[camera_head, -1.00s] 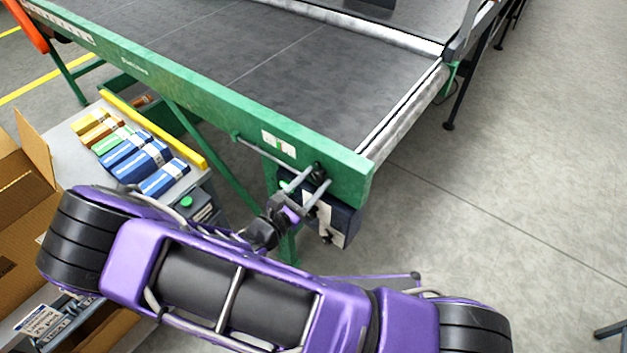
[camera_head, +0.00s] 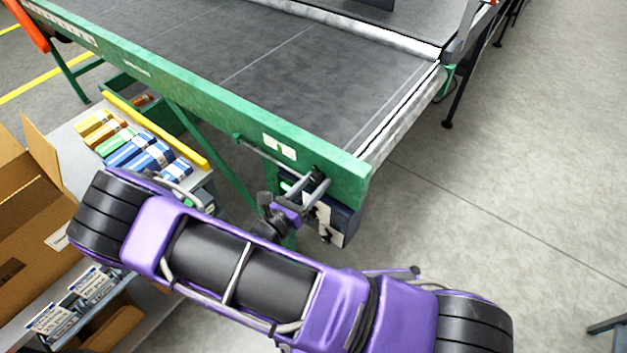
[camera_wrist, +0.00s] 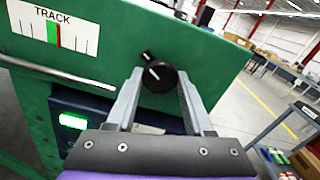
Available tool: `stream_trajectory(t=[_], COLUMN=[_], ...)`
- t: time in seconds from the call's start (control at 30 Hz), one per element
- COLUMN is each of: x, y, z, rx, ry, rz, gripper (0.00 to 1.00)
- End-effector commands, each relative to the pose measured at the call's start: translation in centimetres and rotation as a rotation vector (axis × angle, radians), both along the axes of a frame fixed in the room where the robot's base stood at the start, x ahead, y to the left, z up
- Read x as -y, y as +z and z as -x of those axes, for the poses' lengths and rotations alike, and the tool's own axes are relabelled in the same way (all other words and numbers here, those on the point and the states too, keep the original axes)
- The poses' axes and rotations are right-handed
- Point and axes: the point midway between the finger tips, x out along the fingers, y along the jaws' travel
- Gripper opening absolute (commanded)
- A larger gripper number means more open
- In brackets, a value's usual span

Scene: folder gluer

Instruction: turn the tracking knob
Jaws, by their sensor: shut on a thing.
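The tracking knob (camera_wrist: 159,76) is a round black knob with a white pointer line, on the green side rail of the conveyor. In the wrist view it sits between the tips of my gripper (camera_wrist: 158,88), whose two grey fingers are shut on its sides. The pointer line slants toward the upper left. A white TRACK scale (camera_wrist: 56,29) with a red and green mark is at the upper left. In the head view my gripper (camera_head: 318,186) reaches the near corner of the green rail, and the knob is mostly hidden there.
A dark box (camera_wrist: 75,115) with a lit green display is below the rail. In the head view, a grey cart (camera_head: 75,143) with several coloured packs stands at left beside a cardboard box (camera_head: 25,200).

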Motion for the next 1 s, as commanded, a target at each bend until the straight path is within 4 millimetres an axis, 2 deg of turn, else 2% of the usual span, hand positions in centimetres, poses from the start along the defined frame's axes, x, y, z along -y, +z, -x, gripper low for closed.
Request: stream_trajectory(t=[0.67, 0.7, 0.83, 1.0], x=[-0.01, -0.01, -0.01, -0.01], y=[0.01, 0.02, 0.01, 0.00], z=[0.01, 0.00, 0.01, 0.01], rx=[-0.052, -0.052, -0.052, -0.052], ry=[0.000, 0.000, 0.000, 0.000], rz=[0.068, 0.068, 0.068, 0.068], gripper=[0.00, 0.54, 0.77, 0.78])
